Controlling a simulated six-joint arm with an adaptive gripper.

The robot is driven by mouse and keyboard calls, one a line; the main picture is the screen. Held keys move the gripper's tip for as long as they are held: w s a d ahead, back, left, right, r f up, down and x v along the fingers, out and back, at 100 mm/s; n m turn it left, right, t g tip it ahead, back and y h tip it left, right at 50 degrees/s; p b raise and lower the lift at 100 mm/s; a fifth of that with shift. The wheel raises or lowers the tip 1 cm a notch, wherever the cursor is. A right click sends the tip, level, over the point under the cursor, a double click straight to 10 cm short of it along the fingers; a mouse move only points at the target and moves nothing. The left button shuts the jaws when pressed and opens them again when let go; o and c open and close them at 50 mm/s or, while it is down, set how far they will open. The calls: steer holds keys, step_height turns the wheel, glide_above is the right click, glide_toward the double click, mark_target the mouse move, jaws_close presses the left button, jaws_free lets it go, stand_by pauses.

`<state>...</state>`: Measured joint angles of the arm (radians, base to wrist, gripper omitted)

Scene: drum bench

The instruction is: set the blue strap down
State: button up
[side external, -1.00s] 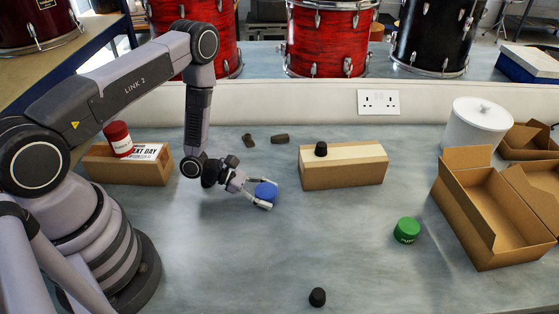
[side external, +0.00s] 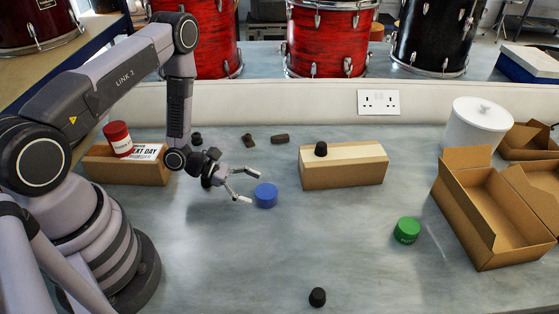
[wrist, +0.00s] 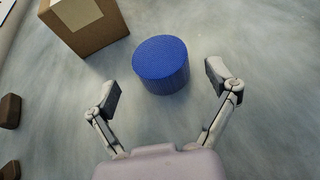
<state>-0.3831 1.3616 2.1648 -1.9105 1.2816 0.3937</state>
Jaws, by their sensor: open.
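The blue strap (side external: 266,195) is a short, rolled blue cylinder standing upright on the grey bench top. It also shows in the wrist view (wrist: 161,66), just beyond my fingertips. My gripper (side external: 246,186) is open and empty, to the left of the strap and apart from it.
A closed cardboard box (side external: 343,172) with a dark piece (side external: 321,149) on top stands right of the strap. A green roll (side external: 406,231) and an open carton (side external: 492,225) are farther right. A red-topped tub (side external: 118,139) sits on a left box. The front bench is mostly clear.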

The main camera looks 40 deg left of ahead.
steer(key=v, duration=0.7)
steer(key=shift+s+a, duration=0.1)
steer(key=s+d+r+m+g+y, duration=0.1)
steer(key=s+d+r+m+g, duration=0.2)
steer(key=r+m, duration=0.6)
steer(key=s+d+r+m+g, duration=0.1)
steer(key=d+r+m+g, duration=0.35)
steer(key=r, duration=0.85)
steer(key=s+a+r+m+t+y, duration=0.2)
steer(key=s+a+r+m+y, duration=0.1)
steer(key=s+r+m+y, duration=0.2)
steer(key=s+a+r+m+t+y, duration=0.3)
steer(key=s+r+m+y, duration=0.2)
steer(key=s+r, duration=0.3)
steer(key=shift+a+r+m+t, duration=0.15)
steer(key=shift+r+m+t, duration=0.2)
steer(key=shift+r+m, duration=0.4)
